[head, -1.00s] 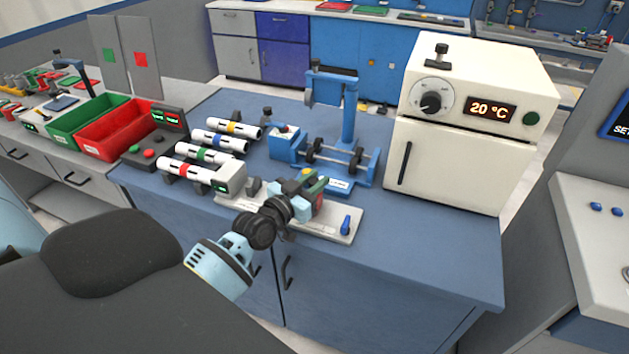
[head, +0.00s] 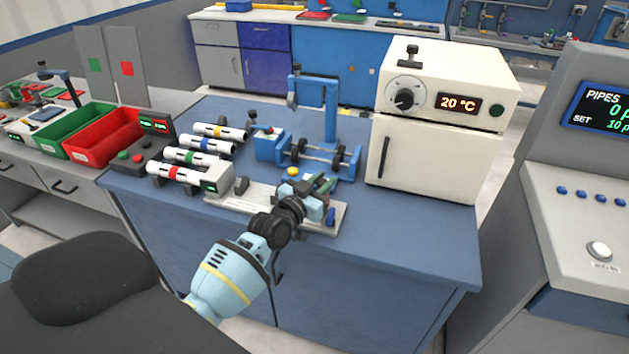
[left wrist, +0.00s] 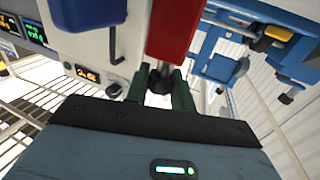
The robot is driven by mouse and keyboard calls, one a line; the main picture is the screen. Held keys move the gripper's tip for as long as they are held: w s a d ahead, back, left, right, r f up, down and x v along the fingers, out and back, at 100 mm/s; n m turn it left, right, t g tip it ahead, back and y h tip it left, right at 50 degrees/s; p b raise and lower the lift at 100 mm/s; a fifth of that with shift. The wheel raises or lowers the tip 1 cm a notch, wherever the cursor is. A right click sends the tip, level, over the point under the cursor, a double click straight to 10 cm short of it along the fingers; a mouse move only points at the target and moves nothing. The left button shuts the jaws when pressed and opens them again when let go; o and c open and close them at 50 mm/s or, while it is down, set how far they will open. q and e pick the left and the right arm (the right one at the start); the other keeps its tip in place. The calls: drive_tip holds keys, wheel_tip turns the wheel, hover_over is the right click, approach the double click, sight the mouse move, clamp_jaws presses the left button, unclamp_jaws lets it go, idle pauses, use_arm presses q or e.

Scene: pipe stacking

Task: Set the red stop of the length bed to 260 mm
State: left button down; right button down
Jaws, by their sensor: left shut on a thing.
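In the head view the gripper covers the stop. The scale cannot be read. My right gripper is out of view.
White pipes with coloured bands (head: 175,173) lie in a rack left of the bed. A blue fixture with rollers (head: 318,155) stands behind it. A white oven (head: 440,150) reading 20 °C stands at the right. The bench front right is clear.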

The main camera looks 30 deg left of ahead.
use_arm(q)
drive_tip(key=shift+d, duration=0.25)
drive_tip(key=c, duration=1.2)
unclamp_jaws()
drive_tip(key=shift+w+d, duration=0.1)
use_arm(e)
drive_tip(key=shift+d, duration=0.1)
use_arm(q)
drive_tip(key=shift+s+a, duration=0.2)
drive_tip(key=shift+s, duration=1.8)
drive_tip(key=shift+s+a, duration=0.2)
drive_tip(key=shift+s, duration=1.75)
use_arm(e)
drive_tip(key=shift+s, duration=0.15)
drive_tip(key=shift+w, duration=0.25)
